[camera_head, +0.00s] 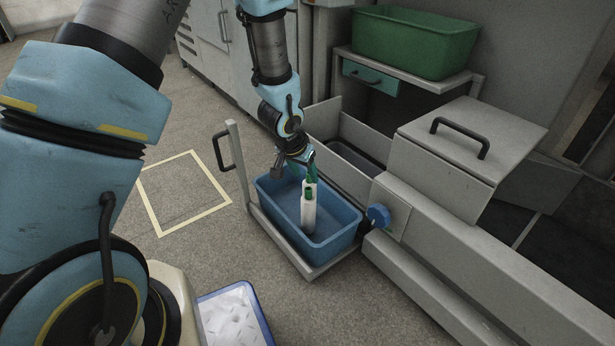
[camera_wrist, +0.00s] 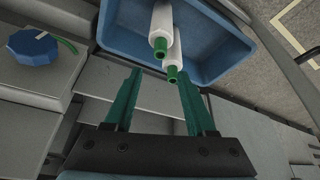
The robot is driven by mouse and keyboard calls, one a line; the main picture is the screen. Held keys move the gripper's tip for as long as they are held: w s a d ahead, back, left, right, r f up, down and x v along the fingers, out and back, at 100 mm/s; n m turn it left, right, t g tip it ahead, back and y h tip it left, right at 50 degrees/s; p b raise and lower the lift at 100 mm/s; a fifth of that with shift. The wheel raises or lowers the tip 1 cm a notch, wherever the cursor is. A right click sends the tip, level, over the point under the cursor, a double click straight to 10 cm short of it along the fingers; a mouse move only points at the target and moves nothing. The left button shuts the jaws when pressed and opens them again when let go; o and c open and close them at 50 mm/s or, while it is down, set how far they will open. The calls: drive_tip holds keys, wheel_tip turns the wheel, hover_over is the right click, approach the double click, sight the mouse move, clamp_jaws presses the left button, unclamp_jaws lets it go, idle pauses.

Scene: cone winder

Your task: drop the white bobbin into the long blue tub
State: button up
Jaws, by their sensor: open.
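The long blue tub (camera_head: 338,245) sits on a low grey carrier beside the machine. It also fills the top of the wrist view (camera_wrist: 215,70). Two white bobbins with green ends show over or inside it, overlapping: one (camera_head: 308,215) is lower in the head view, and the other is partly behind it. In the wrist view one bobbin (camera_wrist: 160,25) is at left and the other (camera_wrist: 174,52) close beside it. I cannot tell whether both rest on the tub floor. My gripper (camera_wrist: 157,78) is open above the tub, its green fingers apart, with the bobbins beyond its fingertips.
The carrier has an upright post with a black handle (camera_head: 222,151) at left. A blue knob (camera_head: 378,216) and a lidded grey box (camera_head: 465,150) are on the machine at right. A green tub (camera_head: 415,42) stands behind. A blue-rimmed white bin (camera_head: 232,315) is in front. Floor at left is clear.

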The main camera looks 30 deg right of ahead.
drive_tip(key=p+v, duration=0.2)
drive_tip(key=v, duration=0.5)
drive_tip(key=w+a+r+n+y, duration=0.1)
drive_tip(key=w+a+r+n, duration=0.15)
drive_tip(key=a, duration=0.25)
drive_tip(key=w+a+r+n+y, duration=0.1)
drive_tip(key=w+a+r, duration=0.15)
drive_tip(key=a, duration=0.35)
drive_tip(key=s+a+r+n, duration=0.2)
drive_tip(key=a+r, duration=0.1)
drive_tip(key=a, duration=0.4)
drive_tip(key=s+a+r+n+y, duration=0.1)
drive_tip(key=s+a+r+n, duration=0.1)
drive_tip(key=a, duration=0.5)
drive_tip(key=s+a+r+n+g, duration=0.1)
drive_tip(key=s+a+r+n, duration=0.1)
drive_tip(key=a, duration=0.5)
wheel_tip(320, 180, up, 2)
drive_tip(key=shift+s+a+r+y, duration=0.15)
drive_tip(key=shift+s+y, duration=0.15)
drive_tip(key=shift+s, duration=0.2)
drive_tip(key=shift+n, duration=0.25)
